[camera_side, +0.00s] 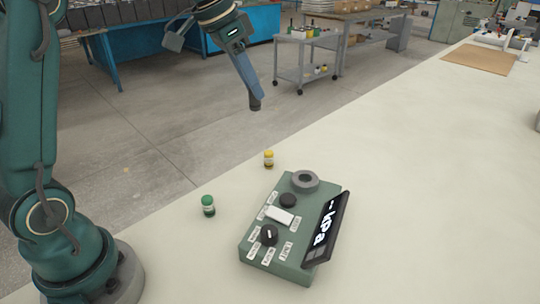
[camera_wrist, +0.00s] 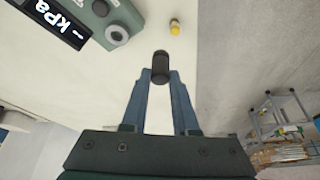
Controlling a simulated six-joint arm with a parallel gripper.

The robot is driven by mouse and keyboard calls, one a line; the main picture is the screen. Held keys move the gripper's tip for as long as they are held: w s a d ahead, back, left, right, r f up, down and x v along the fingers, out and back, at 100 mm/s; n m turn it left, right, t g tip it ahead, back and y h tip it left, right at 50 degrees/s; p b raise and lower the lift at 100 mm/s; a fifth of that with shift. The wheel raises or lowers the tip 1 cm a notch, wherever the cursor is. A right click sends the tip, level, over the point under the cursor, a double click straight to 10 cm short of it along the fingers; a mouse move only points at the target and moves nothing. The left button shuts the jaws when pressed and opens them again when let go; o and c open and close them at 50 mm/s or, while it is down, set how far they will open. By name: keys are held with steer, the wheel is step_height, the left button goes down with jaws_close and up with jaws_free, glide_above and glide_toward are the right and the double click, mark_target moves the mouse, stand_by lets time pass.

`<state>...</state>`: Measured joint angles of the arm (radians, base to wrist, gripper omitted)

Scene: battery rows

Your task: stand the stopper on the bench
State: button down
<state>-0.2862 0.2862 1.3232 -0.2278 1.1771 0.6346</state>
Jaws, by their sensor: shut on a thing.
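My gripper (camera_side: 259,98) is raised well above the bench (camera_side: 400,175), near its far edge in the side view. It is shut on a dark cylindrical stopper (camera_side: 254,104), which sticks out below the fingertips. In the wrist view the stopper (camera_wrist: 160,67) sits between the tips of the two blue fingers (camera_wrist: 161,80). The stopper touches nothing but the gripper. Its upper part is hidden by the fingers in the side view.
A green device (camera_side: 258,225) with a tilted display (camera_side: 326,226) reading "kPa" and a grey ring (camera_side: 305,180) stands on the bench. A yellow-capped vial (camera_side: 269,160) and a green-capped vial (camera_side: 208,206) stand beside it.

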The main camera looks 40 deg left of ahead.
steer(key=s+a+f+n+y, duration=0.2)
steer(key=s+a+f+n, duration=0.5)
steer(key=s+a, duration=0.45)
steer(key=shift+m, duration=0.7)
steer(key=shift+w+d+f, duration=1.15)
steer(key=shift+d+f, duration=0.45)
steer(key=shift+f, duration=0.35)
steer(key=shift+w+d+f, duration=1.15)
steer(key=shift+d+f, duration=0.45)
steer(key=shift+f, duration=0.3)
steer(key=shift+w+d+f, duration=1.15)
steer(key=shift+d+f, duration=0.45)
steer(key=shift+f, duration=0.35)
steer(key=shift+f, duration=0.1)
steer(key=c, duration=0.7)
jaws_free()
